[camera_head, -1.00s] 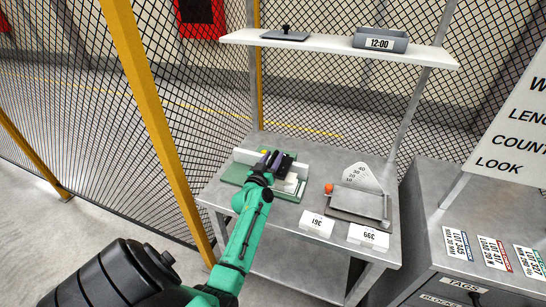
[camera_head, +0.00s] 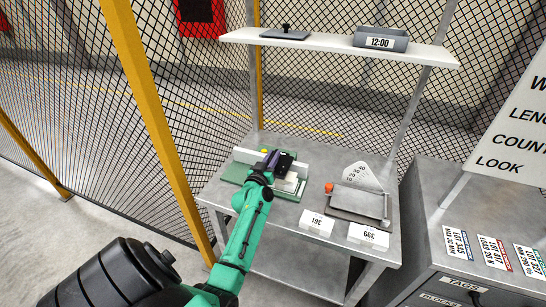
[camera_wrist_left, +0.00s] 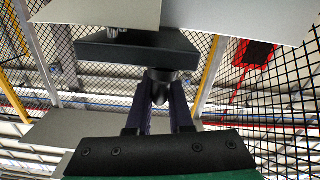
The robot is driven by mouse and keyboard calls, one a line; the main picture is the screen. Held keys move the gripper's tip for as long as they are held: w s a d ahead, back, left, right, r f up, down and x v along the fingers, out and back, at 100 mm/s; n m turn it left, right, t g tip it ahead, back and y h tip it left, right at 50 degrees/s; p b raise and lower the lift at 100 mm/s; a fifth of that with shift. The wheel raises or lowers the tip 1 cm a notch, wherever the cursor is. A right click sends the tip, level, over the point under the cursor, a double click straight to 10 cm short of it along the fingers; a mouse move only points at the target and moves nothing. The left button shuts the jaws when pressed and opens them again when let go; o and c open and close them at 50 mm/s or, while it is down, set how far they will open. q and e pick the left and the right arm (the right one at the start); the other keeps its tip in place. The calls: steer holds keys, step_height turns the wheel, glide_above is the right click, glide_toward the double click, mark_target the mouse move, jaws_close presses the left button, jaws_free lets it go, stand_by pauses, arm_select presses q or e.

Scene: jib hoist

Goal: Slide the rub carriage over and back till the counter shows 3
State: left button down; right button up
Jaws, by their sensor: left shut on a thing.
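The rub rig is a green base (camera_head: 232,174) with pale rails on the table's left side. The dark carriage (camera_head: 286,163) sits on it, between the rails. My left gripper (camera_head: 268,160), with purple fingers, is shut on the carriage's knob. The left wrist view shows the fingers (camera_wrist_left: 160,98) closed around the dark knob (camera_wrist_left: 160,76) beneath the black carriage block (camera_wrist_left: 130,52). My gripper and arm hide part of the rig. I cannot make out a count on it. My right gripper is not in view.
A tilted plate with a scale (camera_head: 361,177) and an orange ball (camera_head: 328,188) stands right of the rig. Two white cards (camera_head: 317,222) (camera_head: 368,236) lie at the front edge. A yellow post (camera_head: 150,110) stands left.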

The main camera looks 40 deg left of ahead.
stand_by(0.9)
arm_select(q)
steer(key=shift+s+a+f, duration=0.1)
steer(key=shift+a, duration=0.15)
steer(key=s+a+b, duration=0.2)
steer(key=a+b, duration=0.2)
steer(key=a, duration=0.3)
steer(key=s+a+b, duration=0.2)
steer(key=a+b, duration=0.2)
steer(key=a, duration=0.3)
steer(key=shift+s+r, duration=0.25)
steer(key=shift+s, duration=0.15)
steer(key=c, duration=1)
jaws_free()
steer(key=shift+o, duration=0.8)
steer(key=shift+s+a, duration=0.1)
steer(key=shift+f, duration=0.1)
